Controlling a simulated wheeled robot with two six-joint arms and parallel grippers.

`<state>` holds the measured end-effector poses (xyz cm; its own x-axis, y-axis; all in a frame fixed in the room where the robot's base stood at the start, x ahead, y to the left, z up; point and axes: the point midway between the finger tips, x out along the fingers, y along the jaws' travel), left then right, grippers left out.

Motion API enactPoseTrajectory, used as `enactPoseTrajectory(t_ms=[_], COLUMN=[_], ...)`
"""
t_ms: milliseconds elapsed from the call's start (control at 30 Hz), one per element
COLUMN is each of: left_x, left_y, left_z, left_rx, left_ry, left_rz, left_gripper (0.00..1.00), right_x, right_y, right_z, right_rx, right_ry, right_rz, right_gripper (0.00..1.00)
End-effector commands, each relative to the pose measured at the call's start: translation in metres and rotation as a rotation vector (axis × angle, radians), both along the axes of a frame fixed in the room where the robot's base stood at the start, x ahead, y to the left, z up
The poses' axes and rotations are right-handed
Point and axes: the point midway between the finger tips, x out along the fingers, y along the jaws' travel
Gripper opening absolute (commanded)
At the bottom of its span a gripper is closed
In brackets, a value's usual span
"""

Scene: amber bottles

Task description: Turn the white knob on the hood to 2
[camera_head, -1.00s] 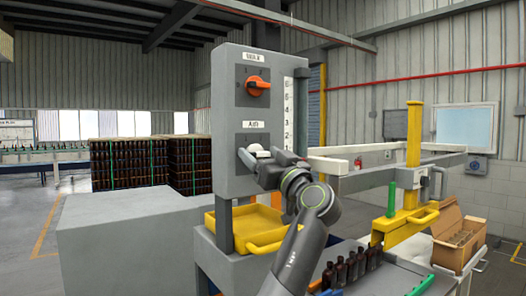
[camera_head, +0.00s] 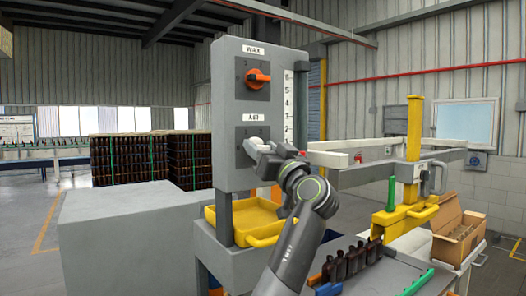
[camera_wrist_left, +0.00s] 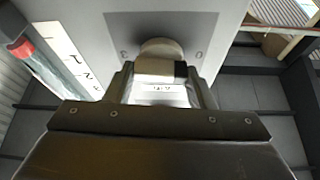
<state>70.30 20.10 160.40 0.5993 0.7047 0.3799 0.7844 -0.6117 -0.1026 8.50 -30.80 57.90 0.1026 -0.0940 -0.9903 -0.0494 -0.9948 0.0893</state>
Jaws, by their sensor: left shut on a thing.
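The white knob (camera_head: 257,140) sits on the lower dark plate of the grey hood panel (camera_head: 226,105), under a small label. My left gripper (camera_head: 262,149) is at the knob, shut on it, and hides part of it in the head view. In the left wrist view the cream-white knob (camera_wrist_left: 160,47) stands between the two fingers of my left gripper (camera_wrist_left: 160,77). Faint marks show on the plate either side of it; which number it points to I cannot tell. My right gripper is not in view.
An orange knob (camera_head: 257,78) sits above, under a WAX label. A number scale (camera_head: 289,110) runs down the panel's right edge. A yellow tray (camera_head: 226,231) lies below. A yellow post (camera_head: 414,130), dark bottles (camera_head: 348,264) and a cardboard box (camera_head: 462,238) stand at right.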

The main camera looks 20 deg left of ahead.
Motion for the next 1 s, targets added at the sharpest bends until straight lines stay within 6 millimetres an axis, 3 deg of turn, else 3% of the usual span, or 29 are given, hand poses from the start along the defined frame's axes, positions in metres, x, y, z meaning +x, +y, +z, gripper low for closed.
enactPoseTrajectory(t_ms=[467,1000], left_x=[-0.001,-0.001], left_y=[0.0,0.0], left_z=[0.002,0.004], left_rx=[0.254,0.57], left_ry=[0.322,0.728], left_rz=[-0.003,-0.003], left_gripper=[0.26,0.26], right_x=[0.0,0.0], right_y=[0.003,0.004], right_z=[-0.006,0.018], right_rx=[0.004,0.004], right_ry=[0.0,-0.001], right_rz=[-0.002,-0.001], right_gripper=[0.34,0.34])
